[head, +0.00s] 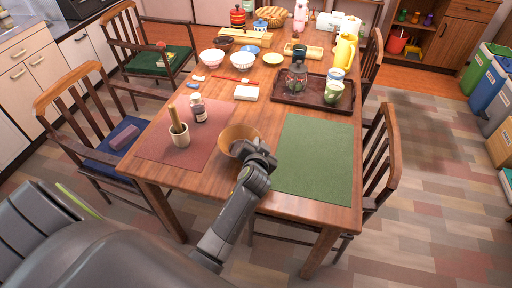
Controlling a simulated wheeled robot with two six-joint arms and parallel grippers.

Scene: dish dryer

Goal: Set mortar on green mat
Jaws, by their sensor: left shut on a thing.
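The mortar, a tan round bowl (237,134), is at the near side of the table, between the red mat (222,112) and the green mat. My left gripper (254,154) is shut on its near right rim. The wrist hides part of the bowl, and I cannot tell whether its base touches the table. The green mat (315,160) lies flat just right of my left gripper, and its surface is bare. My right gripper is not in view.
A brown tray (312,98) with a glass jar and green cup lies behind the green mat. Chairs (380,160) flank both sides.

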